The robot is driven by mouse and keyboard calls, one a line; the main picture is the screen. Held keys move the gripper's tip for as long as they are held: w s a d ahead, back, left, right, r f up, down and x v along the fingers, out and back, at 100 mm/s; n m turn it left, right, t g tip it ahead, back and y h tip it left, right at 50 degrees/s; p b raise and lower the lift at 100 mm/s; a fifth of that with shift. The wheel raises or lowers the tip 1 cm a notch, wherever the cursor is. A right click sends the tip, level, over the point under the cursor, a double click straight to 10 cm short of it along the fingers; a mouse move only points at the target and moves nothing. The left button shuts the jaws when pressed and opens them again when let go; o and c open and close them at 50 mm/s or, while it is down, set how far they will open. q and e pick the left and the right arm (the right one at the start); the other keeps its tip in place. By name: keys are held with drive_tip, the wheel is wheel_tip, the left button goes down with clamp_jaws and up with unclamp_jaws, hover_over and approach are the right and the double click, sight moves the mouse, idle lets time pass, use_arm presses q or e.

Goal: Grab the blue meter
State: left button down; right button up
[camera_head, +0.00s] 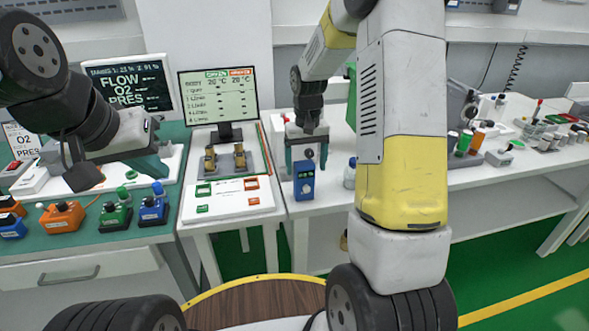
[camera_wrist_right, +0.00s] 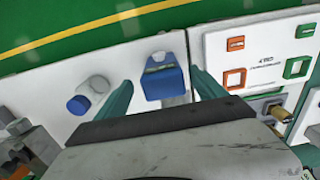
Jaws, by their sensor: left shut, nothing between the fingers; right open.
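The blue meter (camera_head: 304,180) is a small blue box with a pale dial, standing upright on the white table near its front edge. My right gripper (camera_head: 306,158) is open just above and behind it. In the right wrist view the blue meter (camera_wrist_right: 164,76) lies between the two teal fingers of the right gripper (camera_wrist_right: 160,88), with a gap on each side; I see no finger touching it. My left gripper (camera_head: 128,180) is shut and empty above the green table at the left.
A blue-capped bottle (camera_head: 350,173) stands right of the meter, also seen in the wrist view (camera_wrist_right: 88,94). Left is a white panel (camera_head: 228,203) with brass fittings (camera_head: 210,158) and a monitor (camera_head: 219,97). Green (camera_head: 115,215), blue (camera_head: 152,211) and orange (camera_head: 62,216) devices stand on the green table.

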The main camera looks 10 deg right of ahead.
sight(304, 176)
drive_tip(key=f, duration=0.4)
drive_tip(key=shift+w+a+f, duration=0.15)
drive_tip(key=shift+w+f, duration=0.05)
drive_tip(key=shift+f, duration=0.1)
clamp_jaws()
